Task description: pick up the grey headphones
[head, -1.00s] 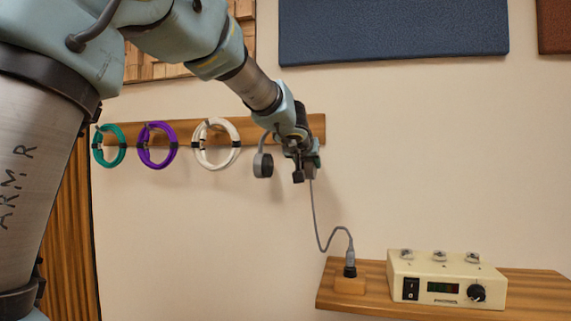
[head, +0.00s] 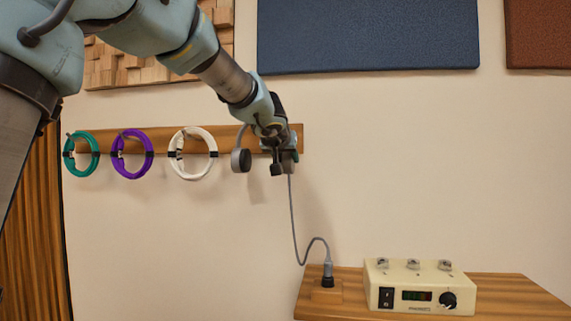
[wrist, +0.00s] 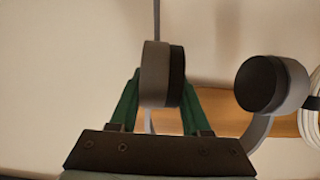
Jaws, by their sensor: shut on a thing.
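The grey headphones hang at the right end of the wooden wall rack. One round earcup (head: 241,160) shows in the head view, left of my gripper (head: 279,164). In the wrist view my green fingers (wrist: 161,88) are shut on the other earcup (wrist: 155,73), one finger on each side. The free earcup (wrist: 270,84) is to the right, with part of the grey band below it. My arm hides the top of the band, so I cannot tell whether it still touches a peg. A grey cord (head: 293,225) runs down from the held earcup to a plug.
The wooden rack (head: 228,140) also holds a white coil (head: 193,153), a purple coil (head: 132,154) and a teal coil (head: 81,155). Below right, a wooden shelf (head: 520,297) bears the plug (head: 327,276) and a cream amplifier (head: 420,287). The wall between is clear.

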